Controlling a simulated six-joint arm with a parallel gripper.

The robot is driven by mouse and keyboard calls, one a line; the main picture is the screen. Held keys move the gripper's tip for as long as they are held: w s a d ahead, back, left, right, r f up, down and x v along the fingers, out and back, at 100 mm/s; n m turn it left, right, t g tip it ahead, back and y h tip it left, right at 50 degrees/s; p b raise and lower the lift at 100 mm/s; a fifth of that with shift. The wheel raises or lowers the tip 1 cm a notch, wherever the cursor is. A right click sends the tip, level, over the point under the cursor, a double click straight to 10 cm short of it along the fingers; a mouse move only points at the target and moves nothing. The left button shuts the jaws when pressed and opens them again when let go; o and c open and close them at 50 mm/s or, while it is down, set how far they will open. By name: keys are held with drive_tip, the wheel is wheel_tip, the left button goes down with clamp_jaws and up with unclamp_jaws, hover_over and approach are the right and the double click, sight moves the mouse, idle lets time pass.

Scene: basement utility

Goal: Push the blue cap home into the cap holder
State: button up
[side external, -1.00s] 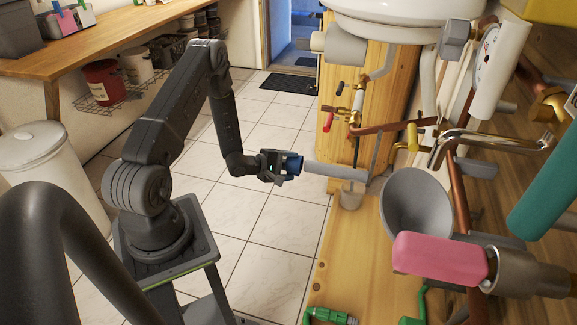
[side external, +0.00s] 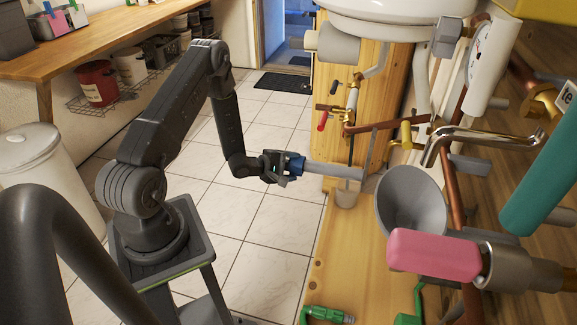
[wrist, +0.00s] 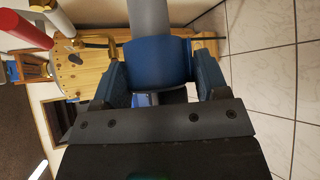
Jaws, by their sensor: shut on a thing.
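The blue cap (side external: 296,164) is between the fingers of my gripper (side external: 283,168), which is shut on it. In the wrist view the blue cap (wrist: 157,62) sits between both fingers (wrist: 160,76). A grey horizontal tube (side external: 335,171), seemingly the cap holder, runs from the cap to the right. In the wrist view the tube (wrist: 150,18) extends straight beyond the cap, roughly in line with it. The cap meets the tube's near end. How far the two overlap is hidden by the cap.
A grey funnel (side external: 408,203), a pink block (side external: 433,254) and copper pipes (side external: 385,126) crowd the right. A small pale cup (side external: 346,194) is below the tube. A red-handled valve (side external: 322,121) is behind it. Open tiled floor (side external: 255,225) lies below my gripper.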

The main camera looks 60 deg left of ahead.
drive_tip(key=shift+w+d, duration=0.15)
drive_tip(key=shift+w, duration=0.05)
drive_tip(key=shift+w+d, duration=0.25)
drive_tip(key=shift+w+d, duration=0.25)
drive_tip(key=shift+w+d, duration=0.1)
drive_tip(key=o, duration=1)
drive_tip(key=d+v, duration=0.1)
drive_tip(key=v, duration=1.2)
drive_tip(key=shift+s+a, duration=0.35)
drive_tip(key=shift+a, duration=0.15)
drive_tip(key=shift+r, duration=0.2)
